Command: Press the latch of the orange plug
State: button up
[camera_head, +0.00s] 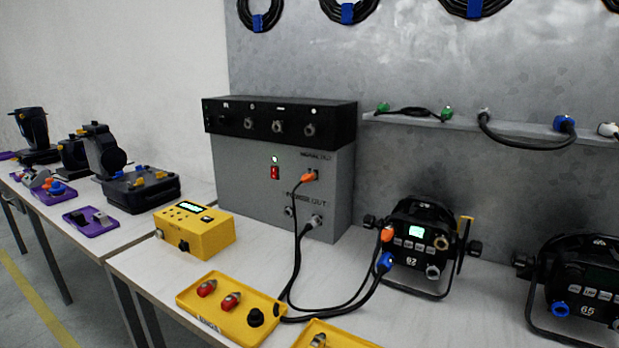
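One orange plug (308,177) sits in a socket on the front of the grey box (240,165), under the lettering near its upper right. A black cable hangs from it. A second orange plug (387,235) sits at the left side of the black par can marked 62 (424,218), just above a blue plug (384,262). The latch is too small to make out on either orange plug. My gripper is not in view.
A yellow tray (205,317) with red plugs and a yellow tester box (207,231) stand on the table. Black cables loop across the tabletop before the grey box. Another par can (580,285) stands at right. A shelf (463,126) holds short cables.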

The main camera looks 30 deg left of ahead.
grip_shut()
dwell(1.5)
